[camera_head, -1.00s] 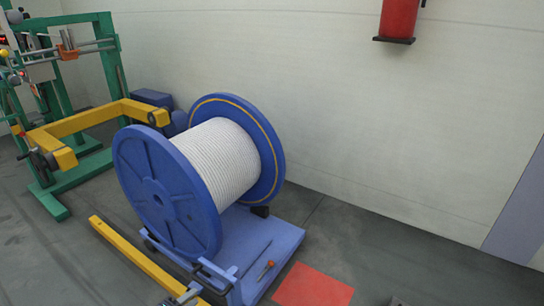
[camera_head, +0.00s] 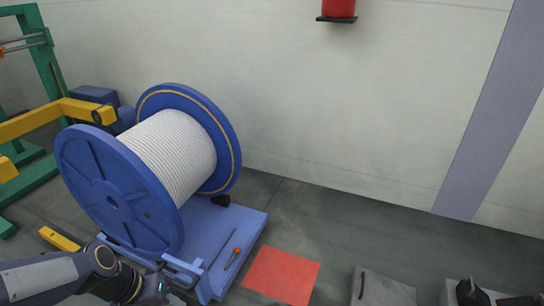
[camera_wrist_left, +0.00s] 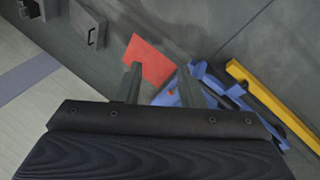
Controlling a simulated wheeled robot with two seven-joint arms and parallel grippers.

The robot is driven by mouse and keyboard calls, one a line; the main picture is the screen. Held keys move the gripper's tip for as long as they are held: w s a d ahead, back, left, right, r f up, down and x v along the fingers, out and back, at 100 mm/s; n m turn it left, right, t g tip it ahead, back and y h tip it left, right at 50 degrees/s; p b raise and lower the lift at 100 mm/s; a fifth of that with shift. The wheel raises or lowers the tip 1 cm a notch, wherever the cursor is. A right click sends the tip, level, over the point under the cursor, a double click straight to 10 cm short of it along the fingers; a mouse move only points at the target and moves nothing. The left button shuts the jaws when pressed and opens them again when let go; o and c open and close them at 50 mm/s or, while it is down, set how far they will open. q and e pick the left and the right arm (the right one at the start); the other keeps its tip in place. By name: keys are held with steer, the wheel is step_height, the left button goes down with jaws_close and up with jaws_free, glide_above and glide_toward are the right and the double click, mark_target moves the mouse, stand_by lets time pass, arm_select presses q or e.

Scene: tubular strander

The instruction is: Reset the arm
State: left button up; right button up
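My left arm (camera_head: 60,275) comes in at the lower left of the head view; its gripper is not clearly visible there. My right gripper is not in view.
A blue reel (camera_head: 110,190) wound with white rope stands on a blue base (camera_head: 225,225) holding a red-headed tool (camera_head: 234,258). A green frame (camera_head: 50,70) and yellow bar (camera_head: 60,110) are at left. Grey blocks (camera_head: 382,288) stand at lower right. Floor near the wall is clear.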

arm_select(q)
steer(key=s+d+r+t+p, duration=0.2)
steer(key=s+r+t, duration=0.2)
steer(key=s+r, duration=0.65)
step_height(320, 180, up, 34)
steer(key=p, duration=3.2)
steer(key=shift+w+f+n+y+p, duration=0.2)
steer(key=shift+w+n+y+p, duration=0.1)
steer(key=shift+w+n+y, duration=0.1)
